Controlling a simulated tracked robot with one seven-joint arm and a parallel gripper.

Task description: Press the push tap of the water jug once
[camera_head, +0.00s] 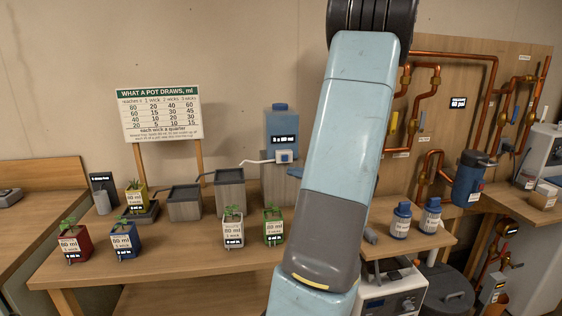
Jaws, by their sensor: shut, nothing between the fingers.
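The water jug (280,122) is a blue container with a darker cap and a small dark label, standing on a grey block (275,188) at the back of the table. On its lower front is a white tap block (284,156) with a small blue face. A white spout runs left from it towards a grey trough (228,177). A small blue piece shows just right of the tap at my arm's edge; I cannot tell what it is. My arm rises in front, just right of the jug. My gripper is not in view.
Potted plants in red (75,245), blue (124,240), white (232,229) and green (273,227) stand along the front. A chart board (160,114) stands behind. Copper pipes (430,95) cover the right wall panel.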

